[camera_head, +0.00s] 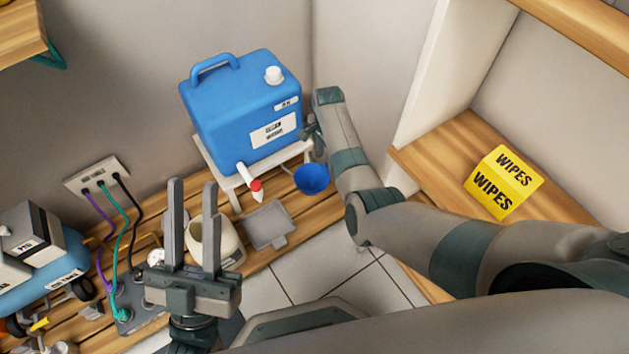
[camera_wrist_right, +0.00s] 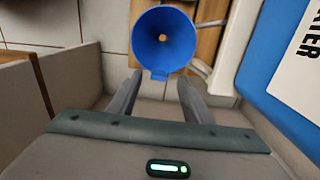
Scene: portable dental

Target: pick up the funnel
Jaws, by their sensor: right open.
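The blue funnel (camera_head: 312,179) shows in the head view just right of the blue water container's stand, below my right gripper (camera_head: 312,137). My left gripper (camera_head: 193,186) is open and empty, fingers pointing up, in the lower left of the head view.
The blue container (camera_head: 225,130) with a red-tipped tap (camera_head: 252,182) stands on a white stand (camera_head: 235,183). A cream jug (camera_head: 230,247) and a grey tray (camera_head: 270,226) are on the wooden bench. A yellow wipes box (camera_head: 503,182) sits on the right shelf. Cables hang at left.

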